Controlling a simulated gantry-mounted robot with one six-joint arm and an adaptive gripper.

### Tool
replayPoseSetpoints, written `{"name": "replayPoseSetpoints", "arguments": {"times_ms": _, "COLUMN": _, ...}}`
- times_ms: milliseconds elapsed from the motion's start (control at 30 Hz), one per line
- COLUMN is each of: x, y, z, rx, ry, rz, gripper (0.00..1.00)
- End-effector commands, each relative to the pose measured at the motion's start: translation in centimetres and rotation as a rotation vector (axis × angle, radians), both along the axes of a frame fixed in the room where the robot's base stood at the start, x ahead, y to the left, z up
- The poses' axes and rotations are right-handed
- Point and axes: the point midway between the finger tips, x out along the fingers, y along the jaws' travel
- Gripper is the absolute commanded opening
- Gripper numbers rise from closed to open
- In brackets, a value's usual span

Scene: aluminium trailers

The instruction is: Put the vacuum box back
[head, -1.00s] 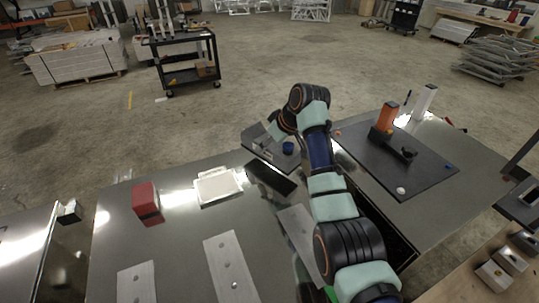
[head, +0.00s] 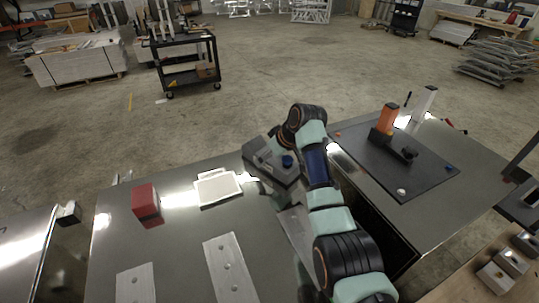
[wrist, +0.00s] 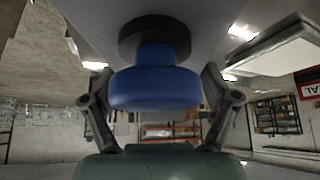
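The vacuum box (head: 265,160) is a grey box with a blue knob, at the middle of the head view. It looks tilted and appears raised over the steel table (head: 180,245); its underside is hidden, so contact is unclear. In the wrist view, a blue knob (wrist: 155,88) with a black collar projects from the box's grey face (wrist: 90,22). My gripper (wrist: 158,95) has one finger on each side of this knob, close against it. In the head view my arm comes from the lower right, and the fingers cannot be made out.
A white tray (head: 218,187) and a red box (head: 146,203) lie left of the vacuum box. Metal plates (head: 230,265) lie nearer. On the right, a black board (head: 395,165) carries an orange-handled fixture (head: 387,120). A dark opening (head: 385,225) is beside my arm.

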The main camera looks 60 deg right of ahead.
Motion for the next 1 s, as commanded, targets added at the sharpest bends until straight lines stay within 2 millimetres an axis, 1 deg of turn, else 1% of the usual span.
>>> {"name": "replayPoseSetpoints", "arguments": {"times_ms": 267, "x": 0.0, "y": 0.0, "z": 0.1, "rx": 0.000, "ry": 0.000, "rz": 0.000, "gripper": 0.89}}
{"name": "replayPoseSetpoints", "arguments": {"times_ms": 367, "x": -0.2, "y": 0.0, "z": 0.8, "rx": -0.001, "ry": -0.001, "rz": -0.001, "gripper": 0.89}}
{"name": "replayPoseSetpoints", "arguments": {"times_ms": 467, "x": -1.2, "y": 0.2, "z": 2.4, "rx": -0.004, "ry": -0.003, "rz": -0.001, "gripper": 0.89}}
{"name": "replayPoseSetpoints", "arguments": {"times_ms": 700, "x": -4.3, "y": 1.2, "z": 7.5, "rx": -0.004, "ry": -0.002, "rz": -0.001, "gripper": 0.89}}
{"name": "replayPoseSetpoints", "arguments": {"times_ms": 800, "x": -5.3, "y": 1.5, "z": 9.0, "rx": -0.002, "ry": -0.001, "rz": -0.001, "gripper": 0.89}}
{"name": "replayPoseSetpoints", "arguments": {"times_ms": 900, "x": -5.9, "y": 1.7, "z": 10.0, "rx": 0.000, "ry": -0.001, "rz": 0.000, "gripper": 0.89}}
{"name": "replayPoseSetpoints", "arguments": {"times_ms": 1000, "x": -6.2, "y": 1.8, "z": 10.4, "rx": -0.001, "ry": -0.001, "rz": 0.001, "gripper": 0.89}}
